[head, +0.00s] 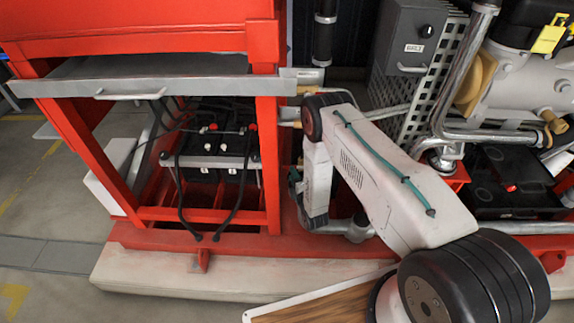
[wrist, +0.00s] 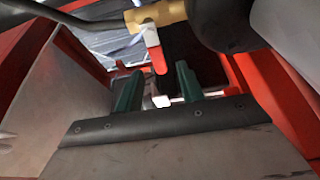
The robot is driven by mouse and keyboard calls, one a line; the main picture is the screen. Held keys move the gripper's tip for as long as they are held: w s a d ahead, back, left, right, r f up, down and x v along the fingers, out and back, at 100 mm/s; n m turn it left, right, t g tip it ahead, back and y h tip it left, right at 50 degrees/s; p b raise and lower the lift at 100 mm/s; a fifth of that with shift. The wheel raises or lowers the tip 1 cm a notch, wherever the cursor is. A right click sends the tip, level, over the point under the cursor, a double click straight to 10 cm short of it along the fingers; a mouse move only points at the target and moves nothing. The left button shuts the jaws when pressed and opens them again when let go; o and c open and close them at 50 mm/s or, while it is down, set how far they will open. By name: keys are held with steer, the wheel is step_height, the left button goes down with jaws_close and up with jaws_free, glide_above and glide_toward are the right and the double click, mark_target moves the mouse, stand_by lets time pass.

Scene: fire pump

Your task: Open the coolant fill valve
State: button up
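In the wrist view a brass valve body (wrist: 160,14) sits at the top centre on a dark pipe. A lever with a red end (wrist: 158,60) hangs from it, pointing down toward the gap between my fingertips. I take this as the coolant fill valve. My gripper (wrist: 158,80) has two green fingers standing apart, with nothing clearly held. The red tip appears just beyond and between the fingers; I cannot tell if they touch. In the head view my arm hides most of the gripper, and I cannot make out the lever there.
A red frame (head: 268,160) stands left of my arm, with black batteries (head: 215,140) inside. A grey control box (head: 408,38) and perforated guard (head: 408,105) stand behind. In the wrist view a dark rounded body (wrist: 222,22) hangs close at upper right. Red beams flank the narrow space.

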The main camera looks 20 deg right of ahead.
steer(key=w, duration=0.7)
steer(key=shift+a, duration=0.3)
steer(key=shift+w, duration=0.1)
jaws_close()
